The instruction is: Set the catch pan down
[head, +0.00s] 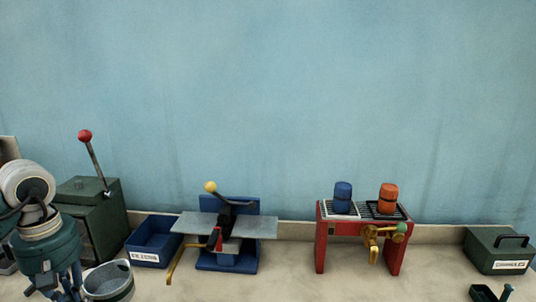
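A round grey metal pan (109,284), which looks like the catch pan, is at the bottom left of the head view. Its open top faces up and its lower part is cut off by the frame's edge. My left gripper (52,292) points down just left of the pan. Its fingertips run to the bottom edge, so I cannot tell whether they touch the pan's rim or are closed. My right gripper is not in view.
A dark green box with a red-knobbed lever (92,215) stands behind my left arm. A blue bin (153,242), a blue machine with a metal plate (228,250), and a red stand (321,242) with a brass tap follow rightward. A green case (492,248) stands far right. The front-middle bench is clear.

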